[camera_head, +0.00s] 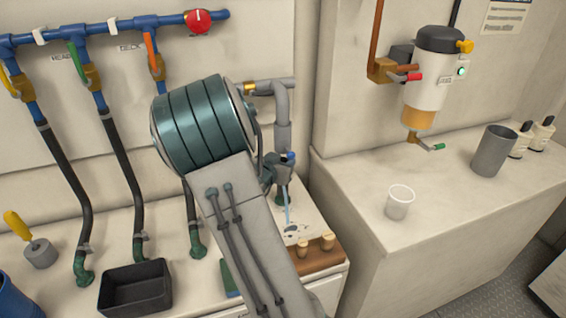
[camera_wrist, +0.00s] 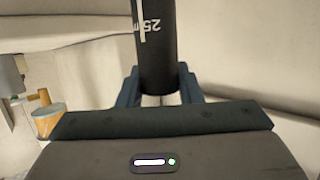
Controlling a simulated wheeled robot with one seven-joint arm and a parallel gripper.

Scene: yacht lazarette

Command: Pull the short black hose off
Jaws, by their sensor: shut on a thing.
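The short black hose (camera_wrist: 162,45) fills the upper middle of the wrist view, with a white stripe and "25" markings. My gripper (camera_wrist: 160,88) is shut on it, one dark finger on each side. In the head view, my gripper (camera_head: 277,172) is partly hidden behind my arm.
Blue manifold (camera_head: 110,28) with several dark hoses stands at left. A black bin (camera_head: 136,287) and yellow-handled tool (camera_head: 28,238) are on the left counter. A wooden block with pegs (camera_head: 318,259) lies below my gripper. The right counter holds a clear cup (camera_head: 399,203) and grey tumbler (camera_head: 492,152).

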